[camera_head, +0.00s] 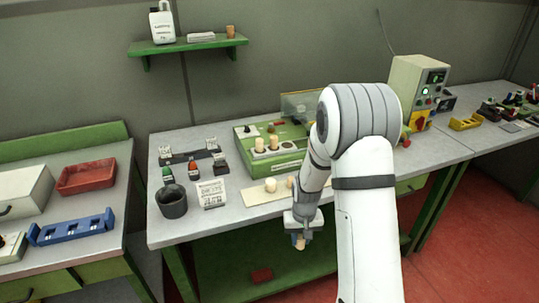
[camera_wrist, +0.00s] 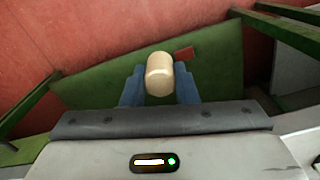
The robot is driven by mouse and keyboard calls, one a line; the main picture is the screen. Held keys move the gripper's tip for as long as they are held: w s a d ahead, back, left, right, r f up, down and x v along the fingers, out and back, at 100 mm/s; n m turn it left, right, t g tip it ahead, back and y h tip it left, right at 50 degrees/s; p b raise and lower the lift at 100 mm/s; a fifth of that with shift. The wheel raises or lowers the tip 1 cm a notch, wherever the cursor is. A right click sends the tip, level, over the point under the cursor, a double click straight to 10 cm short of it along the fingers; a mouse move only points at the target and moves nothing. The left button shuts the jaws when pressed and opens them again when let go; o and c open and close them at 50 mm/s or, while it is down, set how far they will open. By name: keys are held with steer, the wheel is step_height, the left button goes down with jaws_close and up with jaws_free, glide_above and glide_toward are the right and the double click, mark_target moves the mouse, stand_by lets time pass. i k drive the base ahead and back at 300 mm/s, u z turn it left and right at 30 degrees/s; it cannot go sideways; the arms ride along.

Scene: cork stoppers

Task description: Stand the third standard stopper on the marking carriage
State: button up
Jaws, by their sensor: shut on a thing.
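My gripper (camera_head: 300,238) is shut on a pale cork stopper (camera_head: 300,243), held in front of the table's front edge. The stopper (camera_wrist: 159,75) sits between the blue fingers in the wrist view, above the green lower shelf. The green marking machine (camera_head: 272,148) stands at the middle back of the table. Two pale stoppers (camera_head: 260,145) (camera_head: 274,142) stand upright on its carriage part. More pale stoppers (camera_head: 271,185) (camera_head: 291,181) are on a light board (camera_head: 262,194) in front of it, partly hidden by my arm.
A control box (camera_head: 418,90) stands at the back right. A red object (camera_head: 261,275) lies on the green lower shelf (camera_head: 230,272). A side bench holds a blue rack (camera_head: 70,229).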

mark_target(287, 145)
steer(key=z, duration=1.15)
steer(key=i, duration=0.1)
steer(key=u, duration=2.95)
steer(key=k, duration=1.1)
steer(key=z, duration=1.25)
steer(key=i, duration=1.2)
